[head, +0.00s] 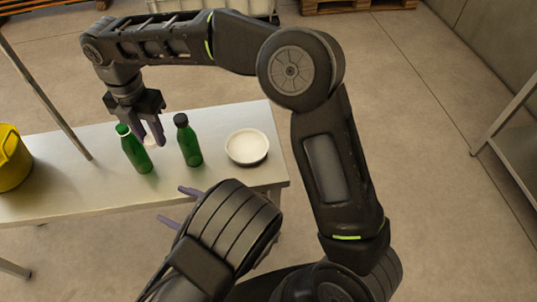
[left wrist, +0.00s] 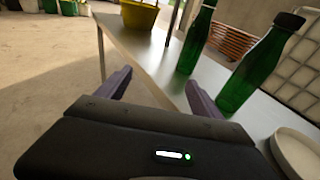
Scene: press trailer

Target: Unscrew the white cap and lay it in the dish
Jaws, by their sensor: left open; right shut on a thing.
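Two green bottles stand upright on the table. The left bottle (head: 137,155) shows a green top with a pale rim and no white cap on it; its top is cut off in the left wrist view (left wrist: 194,45). My right gripper (head: 150,138) is just behind and right of this bottle, shut on the small white cap (head: 150,142), which its fingers partly hide. The white dish (head: 246,146) is empty, right of the bottles. My left gripper (head: 179,207) is open and empty at the table's front edge, apart from the bottles; its fingers also show in the left wrist view (left wrist: 160,92).
The other bottle (head: 188,143) has a black cap and stands between the left bottle and the dish. A yellow container (head: 12,160) is at the table's (head: 75,190) left end. The table's front strip is clear.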

